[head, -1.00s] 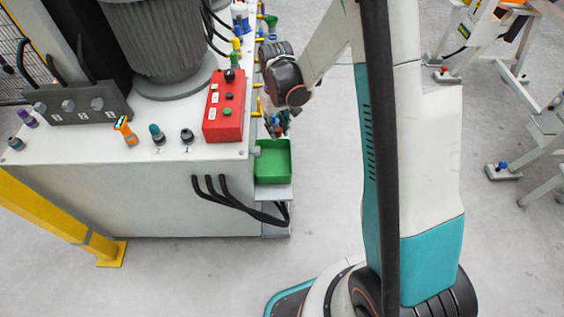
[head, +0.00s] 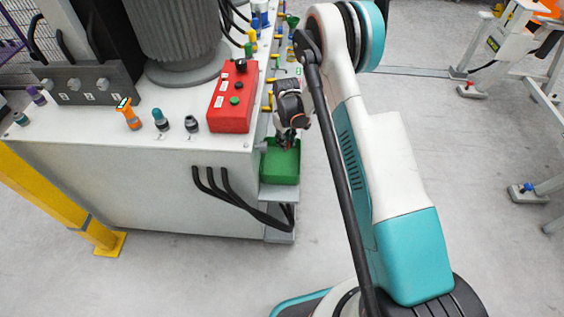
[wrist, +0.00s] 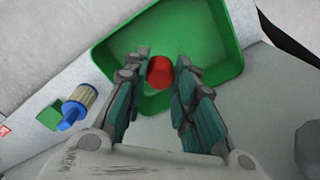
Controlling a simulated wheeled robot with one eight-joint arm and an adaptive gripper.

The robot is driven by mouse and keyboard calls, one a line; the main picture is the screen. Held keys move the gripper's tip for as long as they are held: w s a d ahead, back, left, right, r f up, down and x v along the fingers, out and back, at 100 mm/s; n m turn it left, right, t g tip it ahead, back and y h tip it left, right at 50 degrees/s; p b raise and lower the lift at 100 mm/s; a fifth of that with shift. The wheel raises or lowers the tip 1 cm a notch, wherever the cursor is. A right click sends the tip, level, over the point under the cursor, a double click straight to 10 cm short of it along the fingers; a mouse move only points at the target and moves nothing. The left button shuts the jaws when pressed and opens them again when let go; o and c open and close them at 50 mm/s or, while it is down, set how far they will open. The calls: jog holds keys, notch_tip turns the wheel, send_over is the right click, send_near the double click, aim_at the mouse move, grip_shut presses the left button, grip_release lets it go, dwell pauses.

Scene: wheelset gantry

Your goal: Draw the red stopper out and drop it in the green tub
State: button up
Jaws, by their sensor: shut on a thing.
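The red stopper (wrist: 160,72) shows between the fingertips of my gripper (wrist: 161,62) in the wrist view. My gripper is shut on it. The stopper is over the inside of the green tub (wrist: 222,42), and I cannot tell its height above the floor of the tub. In the head view, my gripper (head: 287,141) is at the far part of the green tub (head: 281,171), which stands on a grey ledge at the cabinet's right side. The stopper is small and mostly hidden by the fingers there.
A red control box (head: 233,98) and several coloured plugs stand on the cabinet top. Black cables (head: 235,204) loop below the tub. In the wrist view, a blue fitting with a ribbed pale body (wrist: 78,106) sits left of the tub.

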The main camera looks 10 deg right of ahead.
jog(key=shift+f+b, duration=0.95)
jog(key=shift+f, duration=1.6)
jog(key=o, duration=1)
jog(key=shift+c, duration=0.2)
jog(key=shift+r, duration=0.15)
notch_tip(320, 180, up, 12)
jog(key=shift+f, duration=0.1)
